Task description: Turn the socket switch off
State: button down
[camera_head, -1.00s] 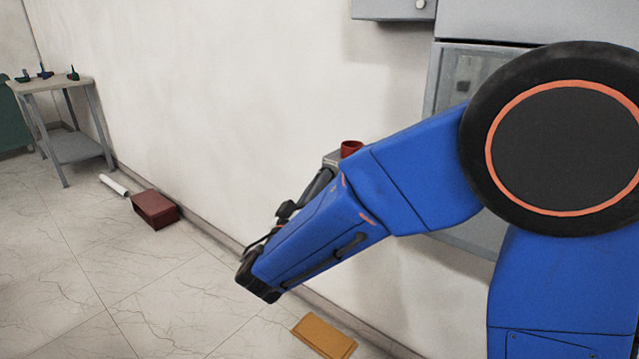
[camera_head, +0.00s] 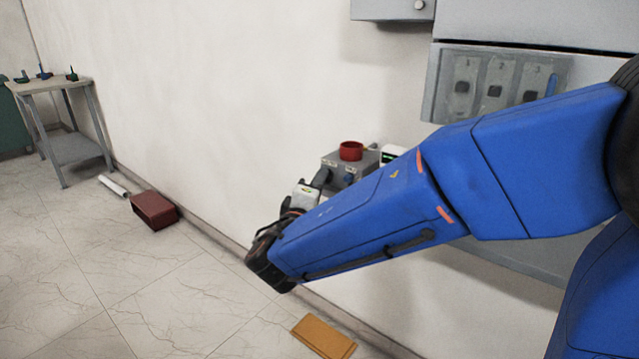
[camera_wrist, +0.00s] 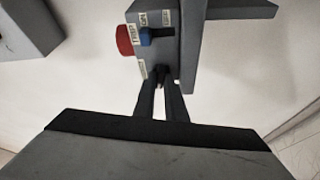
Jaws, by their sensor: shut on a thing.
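A grey socket box (camera_head: 335,161) with a red round button (camera_head: 351,151) on top is fixed on the wall. Its front carries a blue knob (camera_head: 349,178) and a dark switch knob (camera_head: 322,177). My gripper is at this box. In the wrist view my gripper (camera_wrist: 162,88) has its two dark fingers closed around the dark switch knob (camera_wrist: 161,72), near the box's edge. The blue knob (camera_wrist: 147,36) and the red button (camera_wrist: 124,40) show beside it, untouched.
A grey panel with numbered switches (camera_head: 495,88) hangs right of the box. A small white device (camera_head: 392,154) sits beside the box. A yellow-brown block (camera_head: 323,337) and a dark red box (camera_head: 154,209) lie on the floor. A table (camera_head: 60,120) stands far left.

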jog(key=shift+r+n+g+y, duration=0.1)
jog(key=shift+n+g+y, duration=0.25)
jog(key=shift+n, duration=0.85)
jog(key=c, duration=1.8)
grip_release()
jog(key=shift+s, duration=0.1)
jog(key=v, duration=1.7)
jog(key=shift+a, duration=0.2)
jog(key=shift+s, duration=0.1)
